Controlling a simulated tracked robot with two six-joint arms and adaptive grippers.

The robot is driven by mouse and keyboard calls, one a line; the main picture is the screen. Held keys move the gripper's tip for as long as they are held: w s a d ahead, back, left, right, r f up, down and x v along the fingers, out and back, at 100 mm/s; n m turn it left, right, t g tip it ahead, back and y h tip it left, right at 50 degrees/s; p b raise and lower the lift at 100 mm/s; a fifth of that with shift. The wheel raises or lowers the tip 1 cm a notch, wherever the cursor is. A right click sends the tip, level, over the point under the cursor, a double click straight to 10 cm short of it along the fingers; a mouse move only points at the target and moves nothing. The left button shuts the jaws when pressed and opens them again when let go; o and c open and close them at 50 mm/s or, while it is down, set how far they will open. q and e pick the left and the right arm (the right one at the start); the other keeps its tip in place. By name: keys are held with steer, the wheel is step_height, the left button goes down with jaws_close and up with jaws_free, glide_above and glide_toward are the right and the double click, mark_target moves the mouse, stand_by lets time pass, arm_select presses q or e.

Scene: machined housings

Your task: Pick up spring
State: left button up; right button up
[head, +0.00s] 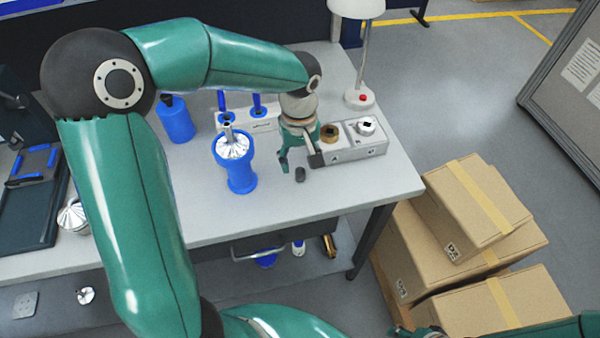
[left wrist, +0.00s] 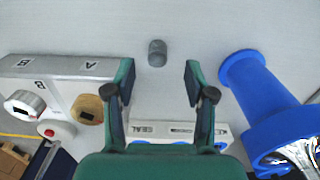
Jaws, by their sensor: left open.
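The spring (head: 300,174) looks like a small dark grey cylinder on the light grey table top, near its front part. In the left wrist view the spring (left wrist: 157,53) lies just beyond the fingertips, roughly midway between their lines. My left gripper (head: 300,162) points down over the table close to the spring, with its fingers apart and nothing between them. It also shows open in the left wrist view (left wrist: 160,78). Its exact height above the table is hard to tell. Only parts of my right arm show along the bottom edge of the head view.
A blue housing (head: 241,178) with a silver finned top stands left of the gripper. A grey block (head: 355,150) with brass and white parts sits right of it. Behind are a white SEAL holder (left wrist: 180,132) and a lamp (head: 360,97). Bare table lies in front.

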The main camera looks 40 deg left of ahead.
mark_target(300, 170)
arm_select(q)
steer(key=f, duration=0.5)
steer(key=shift+w+p, duration=0.2)
steer(key=shift+p, duration=0.2)
steer(key=shift+c, duration=0.4)
steer(key=c, duration=1)
steer(key=shift+o, duration=0.2)
steer(key=shift+r, duration=0.2)
